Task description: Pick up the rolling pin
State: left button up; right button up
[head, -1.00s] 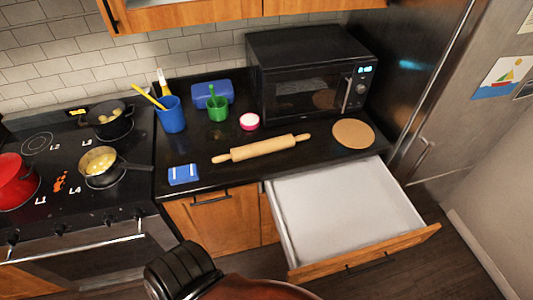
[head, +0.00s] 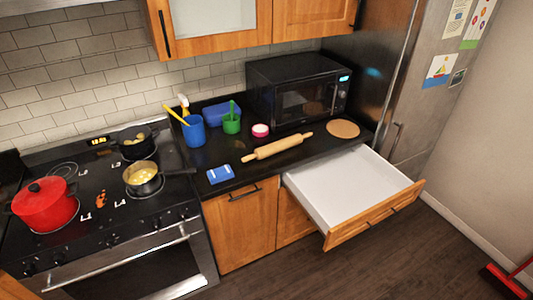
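The wooden rolling pin (head: 278,147) lies on the black countertop (head: 223,158), in front of the microwave and above the open drawer. It lies at a slant, its right end farther back than its left. Nothing covers it. Neither of my grippers shows in the head view.
An open, empty-looking drawer (head: 348,186) juts out below the counter. The stove (head: 105,200) holds pots. Open floor lies in front.

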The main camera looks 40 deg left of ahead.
aim_at(275, 148)
jog(key=u, duration=1.35)
